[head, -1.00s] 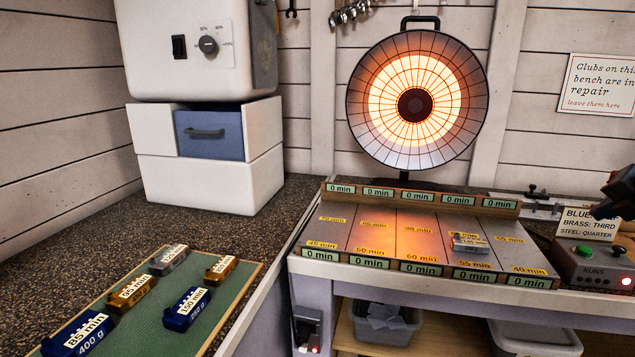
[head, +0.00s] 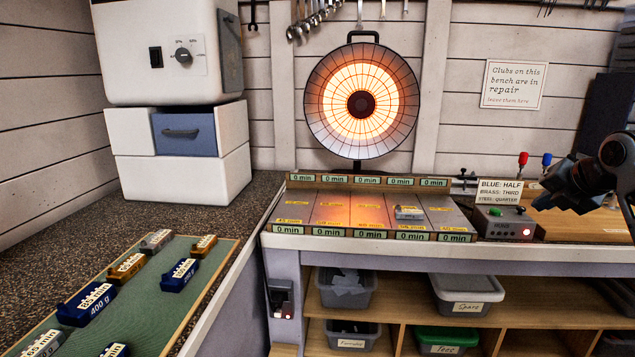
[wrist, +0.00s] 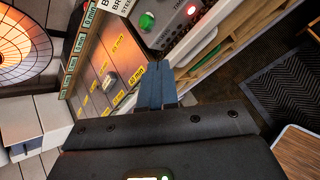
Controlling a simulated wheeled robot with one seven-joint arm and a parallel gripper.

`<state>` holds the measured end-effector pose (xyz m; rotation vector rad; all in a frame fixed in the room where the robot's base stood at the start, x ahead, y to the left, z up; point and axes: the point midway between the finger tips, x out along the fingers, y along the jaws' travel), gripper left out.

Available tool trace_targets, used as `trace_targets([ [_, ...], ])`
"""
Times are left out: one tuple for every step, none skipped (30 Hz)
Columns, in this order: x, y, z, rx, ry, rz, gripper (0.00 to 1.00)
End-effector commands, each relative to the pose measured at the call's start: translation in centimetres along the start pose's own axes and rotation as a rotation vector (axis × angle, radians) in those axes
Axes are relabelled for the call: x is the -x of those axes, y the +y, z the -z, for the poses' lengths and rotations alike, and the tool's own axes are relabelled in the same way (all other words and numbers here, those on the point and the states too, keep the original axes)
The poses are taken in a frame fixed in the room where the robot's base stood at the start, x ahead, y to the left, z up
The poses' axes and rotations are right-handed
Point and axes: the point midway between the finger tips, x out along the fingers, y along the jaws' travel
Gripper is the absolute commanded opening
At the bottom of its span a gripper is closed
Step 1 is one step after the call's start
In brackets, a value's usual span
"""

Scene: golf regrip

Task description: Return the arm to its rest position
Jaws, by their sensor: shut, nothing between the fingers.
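My gripper (head: 552,197) is at the right edge of the head view, raised in front of the control box and clear of the bench surface. In the wrist view my gripper (wrist: 158,68) shows two blue-grey fingers closed together with nothing between them. The control box (head: 503,224) has a green button and a lit red light; it also shows in the wrist view (wrist: 172,38). A grey steel block (head: 409,213) lies on the marked lane panel (head: 335,209) under the glowing round heater (head: 361,104).
A green mat (head: 160,300) at the left holds several blue, brass and grey weighted blocks. Grey bins (head: 347,290) stand on shelves under the bench. A sign (head: 499,191) stands behind the control box. A white cabinet (head: 185,168) stands at the back left.

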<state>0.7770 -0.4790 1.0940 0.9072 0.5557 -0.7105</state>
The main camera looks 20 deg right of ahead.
Motion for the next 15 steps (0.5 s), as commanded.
trace_targets([
  [0.0,0.0,0.0,0.000,0.000,0.000,0.00],
  [-0.2,0.1,0.3,-0.005,0.002,-0.004,0.00],
  [-0.5,0.3,0.8,-0.017,0.005,-0.013,0.00],
  [-0.6,0.5,1.1,-0.027,0.005,-0.019,0.00],
  [-0.8,0.6,1.4,-0.035,0.004,-0.025,0.00],
  [-1.0,0.8,1.8,-0.048,0.006,-0.033,0.00],
  [-1.2,0.9,2.1,-0.058,0.006,-0.038,0.00],
  [-1.4,1.1,2.4,-0.069,0.007,-0.044,0.00],
  [-1.6,1.3,2.9,-0.081,0.007,-0.053,0.00],
  [-1.8,1.5,3.3,-0.093,0.008,-0.061,0.00],
  [-2.0,1.6,3.7,-0.106,0.009,-0.068,0.00],
  [-2.2,1.9,4.3,-0.122,0.011,-0.077,0.00],
  [-2.5,2.1,4.9,-0.138,0.013,-0.086,0.00],
  [-2.8,2.3,5.4,-0.152,0.015,-0.095,0.00],
  [-3.1,2.6,6.2,-0.176,0.020,-0.108,0.00],
])
